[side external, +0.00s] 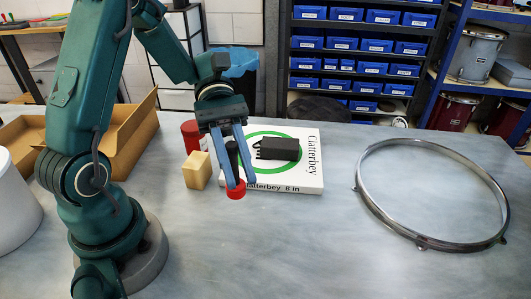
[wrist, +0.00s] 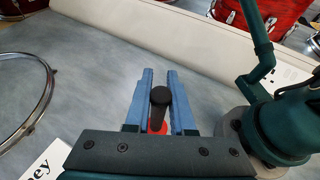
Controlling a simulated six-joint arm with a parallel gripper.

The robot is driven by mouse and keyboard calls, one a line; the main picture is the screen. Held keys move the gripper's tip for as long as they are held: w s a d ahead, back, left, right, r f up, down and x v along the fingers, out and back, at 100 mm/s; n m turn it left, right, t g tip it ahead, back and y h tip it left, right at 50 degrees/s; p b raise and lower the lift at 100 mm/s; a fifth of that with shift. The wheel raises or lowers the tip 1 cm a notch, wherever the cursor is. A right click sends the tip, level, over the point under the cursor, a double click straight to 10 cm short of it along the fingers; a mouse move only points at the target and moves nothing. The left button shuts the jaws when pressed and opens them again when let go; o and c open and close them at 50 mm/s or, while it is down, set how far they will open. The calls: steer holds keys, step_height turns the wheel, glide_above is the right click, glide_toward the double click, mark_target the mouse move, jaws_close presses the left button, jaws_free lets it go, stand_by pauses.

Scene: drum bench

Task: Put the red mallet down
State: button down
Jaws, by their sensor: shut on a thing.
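The red mallet has a dark handle (side external: 232,152) and a red head (side external: 236,190). In the side view it hangs upright, head down, by the front left corner of the white box; I cannot tell whether the head touches the bench. My gripper (side external: 242,181) points down with its blue fingers shut on the mallet. In the wrist view the gripper (wrist: 160,76) has the handle's dark rounded end (wrist: 160,95) between its fingers. Part of the red head (wrist: 158,128) shows below, and the rest is hidden.
The flat white box (side external: 290,184) has a black block (side external: 280,148) on top. A yellow block (side external: 197,171) and a red cylinder (side external: 190,134) stand left of the mallet. A cardboard tray (side external: 130,130) lies at left, a metal hoop (side external: 362,203) at right. The front bench is clear.

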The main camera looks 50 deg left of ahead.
steer(key=shift+s+d+f, duration=0.15)
steer(key=shift+d+f, duration=1)
steer(key=shift+f, duration=0.2)
steer(key=shift+s+d+f, duration=0.2)
steer(key=shift+d+f, duration=0.9)
steer(key=shift+f, duration=0.25)
steer(key=shift+s+d+f, duration=0.15)
steer(key=shift+d+f, duration=1)
steer(key=shift+f, duration=0.2)
steer(key=c, duration=0.8)
jaws_free()
steer(key=shift+f, duration=0.1)
steer(key=shift+o, duration=0.2)
